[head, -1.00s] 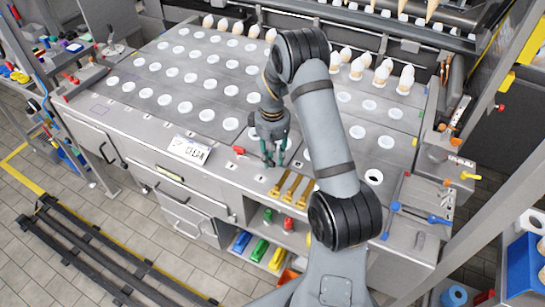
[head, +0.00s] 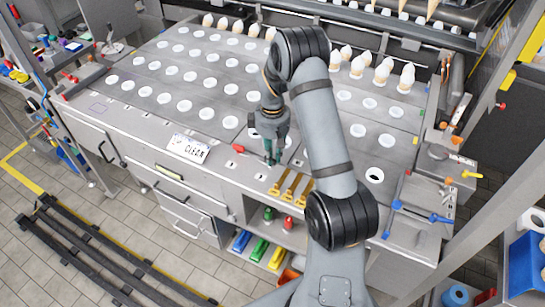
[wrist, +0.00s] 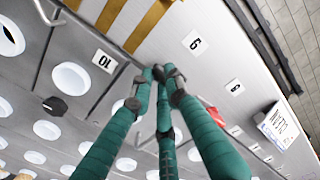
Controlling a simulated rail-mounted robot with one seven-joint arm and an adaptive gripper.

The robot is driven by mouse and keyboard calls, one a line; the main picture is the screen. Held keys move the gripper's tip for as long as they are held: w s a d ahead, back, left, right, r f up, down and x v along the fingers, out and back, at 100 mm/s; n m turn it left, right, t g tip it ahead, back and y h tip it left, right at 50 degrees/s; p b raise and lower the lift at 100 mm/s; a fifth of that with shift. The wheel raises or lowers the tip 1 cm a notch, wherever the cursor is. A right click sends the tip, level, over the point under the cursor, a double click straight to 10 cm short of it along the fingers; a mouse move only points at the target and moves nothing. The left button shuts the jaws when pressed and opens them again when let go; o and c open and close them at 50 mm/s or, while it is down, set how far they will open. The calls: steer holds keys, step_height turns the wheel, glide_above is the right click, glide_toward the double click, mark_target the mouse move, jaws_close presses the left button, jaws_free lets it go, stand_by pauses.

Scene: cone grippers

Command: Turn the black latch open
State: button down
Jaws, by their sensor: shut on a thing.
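My gripper (head: 272,157) is low over the front part of the steel worktop, just right of a red latch (head: 238,149). In the wrist view its green fingers (wrist: 160,72) are drawn together at the tips on a small dark piece, which I take to be the black latch. The fingertips hide most of it, so its angle cannot be told. The tips are beside the number 10 label (wrist: 104,61). The red latch also shows there (wrist: 215,117).
Yellow strips (head: 280,182) lie right of my gripper at the worktop's front edge. White-rimmed holes (head: 207,114) cover the worktop behind. White-topped cones (head: 406,79) stand at the back right.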

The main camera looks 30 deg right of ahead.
steer(key=shift+w+n, duration=0.1)
steer(key=shift+n, duration=0.6)
steer(key=c, duration=1.7)
jaws_free()
step_height(320, 180, up, 12)
steer(key=shift+r, duration=0.1)
